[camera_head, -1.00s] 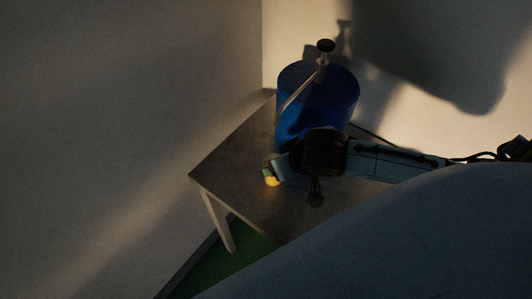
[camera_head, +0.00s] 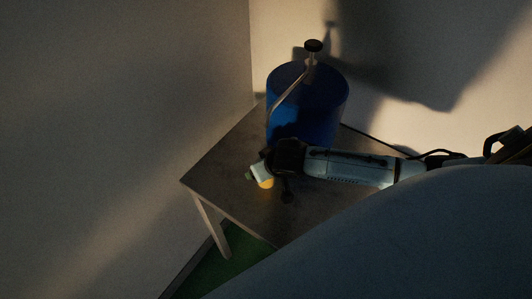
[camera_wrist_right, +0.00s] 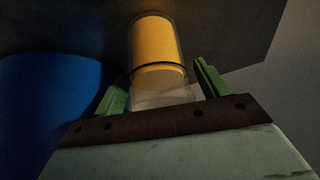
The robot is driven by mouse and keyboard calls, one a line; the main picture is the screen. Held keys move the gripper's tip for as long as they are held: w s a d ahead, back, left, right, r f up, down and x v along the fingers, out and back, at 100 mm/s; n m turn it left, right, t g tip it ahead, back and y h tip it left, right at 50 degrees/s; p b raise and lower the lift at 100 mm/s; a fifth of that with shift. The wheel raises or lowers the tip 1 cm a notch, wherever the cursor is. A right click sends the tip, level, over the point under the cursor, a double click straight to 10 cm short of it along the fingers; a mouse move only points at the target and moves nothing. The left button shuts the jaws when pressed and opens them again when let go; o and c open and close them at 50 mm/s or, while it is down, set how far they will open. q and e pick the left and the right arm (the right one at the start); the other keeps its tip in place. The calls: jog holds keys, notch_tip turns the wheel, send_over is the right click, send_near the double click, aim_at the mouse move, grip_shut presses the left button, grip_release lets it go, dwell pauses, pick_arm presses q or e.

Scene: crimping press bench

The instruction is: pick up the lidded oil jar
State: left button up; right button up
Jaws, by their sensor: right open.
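The oil jar is a clear cylinder with orange-yellow content. It shows in the right wrist view (camera_wrist_right: 157,40) and as a small yellow patch in the head view (camera_head: 266,183), on the table near its left edge. My right gripper (camera_wrist_right: 160,88) is open, with one green finger on each side of the jar's near end. I cannot tell whether either finger touches it. In the head view my right gripper (camera_head: 258,172) is over the jar and hides part of it. The lid is not clear. My left gripper is not in view.
The jar stands on a grey table (camera_head: 215,172). A large blue cylinder (camera_head: 310,105) with a metal lever and dark knob (camera_head: 313,46) stands behind my right wrist. Walls close in behind the table. The table's left part is clear.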

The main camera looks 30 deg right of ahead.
jog(key=c, duration=1.2)
jog(key=shift+c, duration=0.2)
